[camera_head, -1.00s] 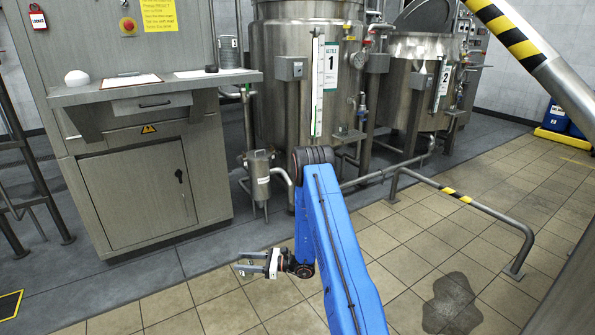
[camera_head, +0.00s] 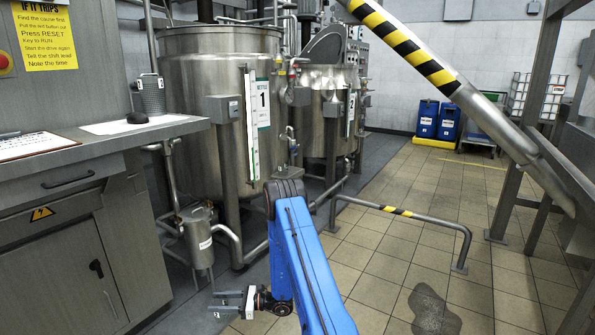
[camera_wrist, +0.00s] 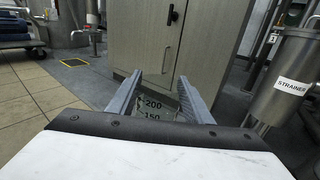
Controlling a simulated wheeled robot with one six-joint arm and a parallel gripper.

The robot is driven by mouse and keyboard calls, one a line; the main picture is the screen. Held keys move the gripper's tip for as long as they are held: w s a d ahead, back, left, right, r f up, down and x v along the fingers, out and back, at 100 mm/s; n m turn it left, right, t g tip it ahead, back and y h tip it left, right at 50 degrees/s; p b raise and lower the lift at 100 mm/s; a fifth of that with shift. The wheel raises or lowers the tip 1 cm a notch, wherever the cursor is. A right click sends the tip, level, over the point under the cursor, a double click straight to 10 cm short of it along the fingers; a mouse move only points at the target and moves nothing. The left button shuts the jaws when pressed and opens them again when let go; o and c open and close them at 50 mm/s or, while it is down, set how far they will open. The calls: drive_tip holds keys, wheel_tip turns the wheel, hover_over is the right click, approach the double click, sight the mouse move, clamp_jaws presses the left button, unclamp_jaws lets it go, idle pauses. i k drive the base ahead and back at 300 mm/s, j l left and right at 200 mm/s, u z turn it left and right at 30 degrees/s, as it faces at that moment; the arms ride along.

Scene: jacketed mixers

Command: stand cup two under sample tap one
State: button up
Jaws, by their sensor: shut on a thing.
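My gripper (camera_head: 228,302) is low over the floor at the lower middle of the head view. In the wrist view my gripper (camera_wrist: 157,98) is shut on a clear measuring cup (camera_wrist: 153,108) with the marks 200 and 150. The steel kettle with sign 1 (camera_head: 263,103) stands beyond my arm. Small fittings (camera_head: 292,146) sit on its right side; I cannot tell which is sample tap one.
A grey cabinet (camera_head: 60,270) stands at left. A strainer (camera_head: 198,237) on legs stands before kettle 1; it also shows in the wrist view (camera_wrist: 285,85). A low pipe rail (camera_head: 430,218) and a striped slanting pipe (camera_head: 420,60) are at right.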

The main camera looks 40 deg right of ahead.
sight(290, 170)
drive_tip(key=i+j+z, duration=0.1)
drive_tip(key=i+z, duration=0.15)
drive_tip(key=i, duration=0.25)
drive_tip(key=i+j+z, duration=0.25)
drive_tip(key=i, duration=0.25)
drive_tip(key=i+j+z, duration=0.25)
drive_tip(key=i, duration=0.2)
drive_tip(key=i+l+z, duration=0.3)
drive_tip(key=i+z, duration=0.15)
drive_tip(key=i, duration=0.4)
drive_tip(key=i+z, duration=0.45)
drive_tip(key=i, duration=0.4)
